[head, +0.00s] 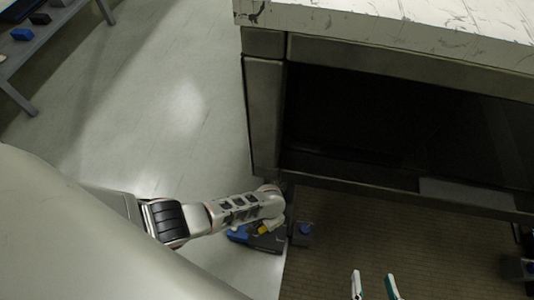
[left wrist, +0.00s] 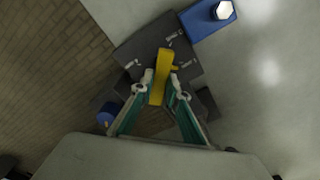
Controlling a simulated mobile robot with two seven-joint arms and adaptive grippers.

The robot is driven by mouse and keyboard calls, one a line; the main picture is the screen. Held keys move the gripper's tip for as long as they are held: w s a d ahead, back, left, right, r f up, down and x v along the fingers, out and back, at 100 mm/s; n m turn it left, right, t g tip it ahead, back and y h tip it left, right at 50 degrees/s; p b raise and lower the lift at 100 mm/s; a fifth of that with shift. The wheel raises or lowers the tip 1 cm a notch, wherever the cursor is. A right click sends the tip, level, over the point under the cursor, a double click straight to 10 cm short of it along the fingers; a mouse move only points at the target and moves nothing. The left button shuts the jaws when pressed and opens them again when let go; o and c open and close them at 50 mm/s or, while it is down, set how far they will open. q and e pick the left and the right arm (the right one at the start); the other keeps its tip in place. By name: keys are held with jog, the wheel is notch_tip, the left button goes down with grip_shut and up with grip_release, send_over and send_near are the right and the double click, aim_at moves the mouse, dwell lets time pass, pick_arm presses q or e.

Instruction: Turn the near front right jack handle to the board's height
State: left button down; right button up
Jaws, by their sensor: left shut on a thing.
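A dark grey jack with a blue part (head: 238,234) stands on the floor under the left corner of the large cabinet, as the head view shows it. Its yellow handle (head: 263,230) is partly covered by my left gripper (head: 268,224) in the head view. In the left wrist view the yellow handle (left wrist: 161,76) stands between the two fingertips of my left gripper (left wrist: 160,84), which is shut on it. The dark jack body (left wrist: 138,49) lies behind it. My right gripper (head: 373,284) is open and empty at the bottom of the head view.
The cabinet (head: 264,110) with a scratched pale top (head: 400,22) rises above the jack. Another dark unit (head: 518,268) shows at the right edge. A bench with blue blocks (head: 22,34) stands at the far left. The pale floor (head: 170,110) left of the cabinet is clear.

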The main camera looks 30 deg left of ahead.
pick_arm(q)
jog(key=shift+r+n, duration=0.1)
jog(key=shift+n, duration=0.8)
jog(key=n+p, duration=0.1)
jog(key=n, duration=0.1)
jog(key=shift+n, duration=0.4)
jog(key=n, duration=0.2)
jog(key=shift+s+n, duration=0.1)
jog(key=shift+n, duration=0.3)
jog(key=n, duration=0.3)
jog(key=shift+n, duration=2.1)
pick_arm(e)
jog(key=shift+s+d+f, duration=0.35)
jog(key=shift+d+f, duration=0.25)
jog(key=shift+d, duration=0.15)
jog(key=shift+h, duration=0.3)
pick_arm(q)
jog(key=c, duration=2)
grip_release()
jog(key=shift+o, duration=0.2)
pick_arm(e)
jog(key=shift+s, duration=0.1)
